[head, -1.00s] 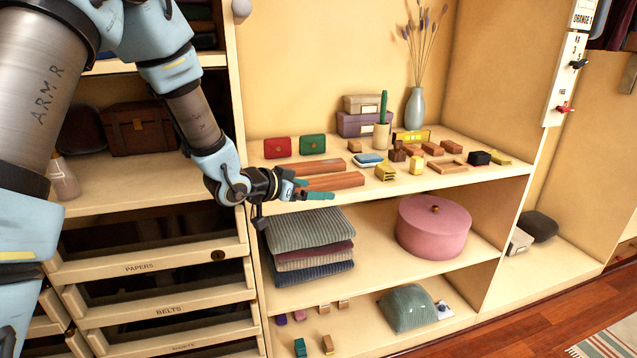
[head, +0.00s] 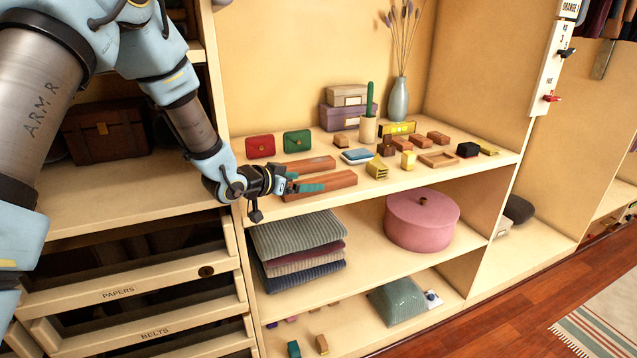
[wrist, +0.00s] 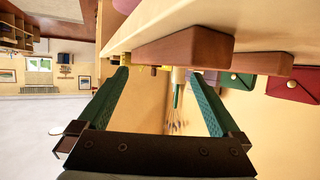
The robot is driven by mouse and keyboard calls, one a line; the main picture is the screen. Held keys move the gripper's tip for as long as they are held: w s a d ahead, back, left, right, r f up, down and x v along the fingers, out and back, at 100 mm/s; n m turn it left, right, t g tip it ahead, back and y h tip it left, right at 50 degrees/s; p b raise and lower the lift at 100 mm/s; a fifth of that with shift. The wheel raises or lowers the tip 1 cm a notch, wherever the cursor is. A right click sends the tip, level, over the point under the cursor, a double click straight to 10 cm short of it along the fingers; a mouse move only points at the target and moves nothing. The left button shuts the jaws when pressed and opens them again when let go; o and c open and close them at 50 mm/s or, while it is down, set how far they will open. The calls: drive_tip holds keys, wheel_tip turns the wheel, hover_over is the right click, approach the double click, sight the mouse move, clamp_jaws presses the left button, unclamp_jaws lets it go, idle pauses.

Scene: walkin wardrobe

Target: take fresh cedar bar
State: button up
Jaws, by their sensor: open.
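Two long reddish-brown wooden bars lie on the upper shelf, a rear bar (head: 310,164) and a front bar (head: 335,181) near the shelf edge. I cannot tell which is the fresh cedar one. My gripper (head: 306,182), with green fingers, is at the left end of the front bar and partly covers it in the head view. In the wrist view my gripper (wrist: 160,73) is open, with nothing held between its fingers. The front bar (wrist: 185,50) shows beyond the fingertips there, with the other bar (wrist: 265,62) beside it. Contact cannot be told.
Red (head: 260,146) and green (head: 297,141) purses stand behind the bars. A blue-and-white dish (head: 357,156) and several small blocks lie to the right. Folded clothes (head: 298,240) and a pink round box (head: 422,220) are on the shelf below. Open space lies before the shelves.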

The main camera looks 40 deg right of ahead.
sight(316, 182)
drive_tip(key=shift+p+x, duration=0.8)
drive_tip(key=shift+x, duration=1.95)
clamp_jaws()
